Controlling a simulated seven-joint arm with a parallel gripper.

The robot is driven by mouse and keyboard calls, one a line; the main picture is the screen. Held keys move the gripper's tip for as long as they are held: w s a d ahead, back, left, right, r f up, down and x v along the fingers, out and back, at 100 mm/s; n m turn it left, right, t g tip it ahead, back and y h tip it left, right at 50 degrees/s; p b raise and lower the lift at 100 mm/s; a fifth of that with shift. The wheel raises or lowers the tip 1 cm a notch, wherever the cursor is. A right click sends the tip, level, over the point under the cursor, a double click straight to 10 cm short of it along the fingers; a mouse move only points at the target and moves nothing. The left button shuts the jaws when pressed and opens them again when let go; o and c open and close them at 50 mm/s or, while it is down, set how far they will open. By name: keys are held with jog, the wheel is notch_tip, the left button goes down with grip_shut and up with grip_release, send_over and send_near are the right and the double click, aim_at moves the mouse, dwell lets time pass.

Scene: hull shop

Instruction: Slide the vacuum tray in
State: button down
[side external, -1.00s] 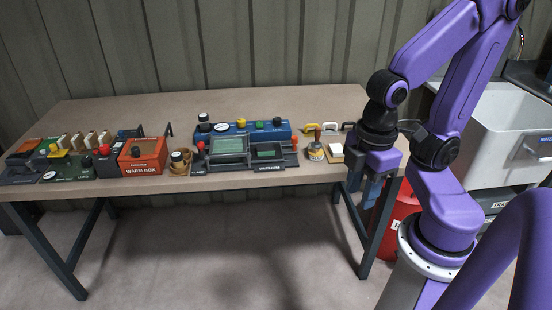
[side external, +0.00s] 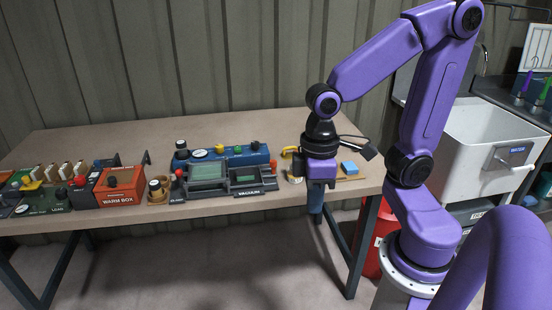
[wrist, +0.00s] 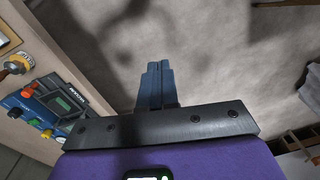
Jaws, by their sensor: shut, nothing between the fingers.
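The vacuum unit is a blue box (side external: 226,153) with knobs and a gauge, at the back of the table in the side view. In front of it is a dark frame with a green panel (side external: 207,172). Beside that, on the right, the dark tray-like part with the VACUUM label (side external: 247,192) sticks out toward the table's front. My gripper (side external: 316,212) is shut and empty, pointing down to the right of the unit at the table's front edge. In the wrist view its fingers (wrist: 158,68) are together over bare floor, and the unit (wrist: 45,108) shows at left.
An orange warm box (side external: 120,185) and a small brown holder (side external: 157,190) stand left of the unit. A blue block (side external: 349,168) lies right of my gripper. A white sink (side external: 485,140) stands at right. The floor before the table is clear.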

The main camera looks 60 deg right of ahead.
jog(key=w+d+f+m+y, duration=0.1)
jog(key=w+d+m, duration=0.5)
jog(key=w+m, duration=0.35)
jog(key=w+d+m+y, duration=0.1)
jog(key=w+d+m, duration=0.5)
jog(key=w+m, duration=0.3)
jog(key=w+d+f+m+t, duration=0.1)
jog(key=w+d+f+m, duration=0.1)
jog(key=d+m, duration=0.75)
jog(key=w+d+f+m+t, duration=0.2)
jog(key=d+m, duration=0.2)
jog(key=d, duration=1.1)
jog(key=shift+y, duration=0.4)
jog(key=x, duration=1)
jog(key=shift+s, duration=0.1)
jog(key=shift+w+a, duration=0.75)
jog(key=shift+a, duration=0.2)
jog(key=shift+w+a, duration=0.5)
jog(key=shift+a, duration=0.15)
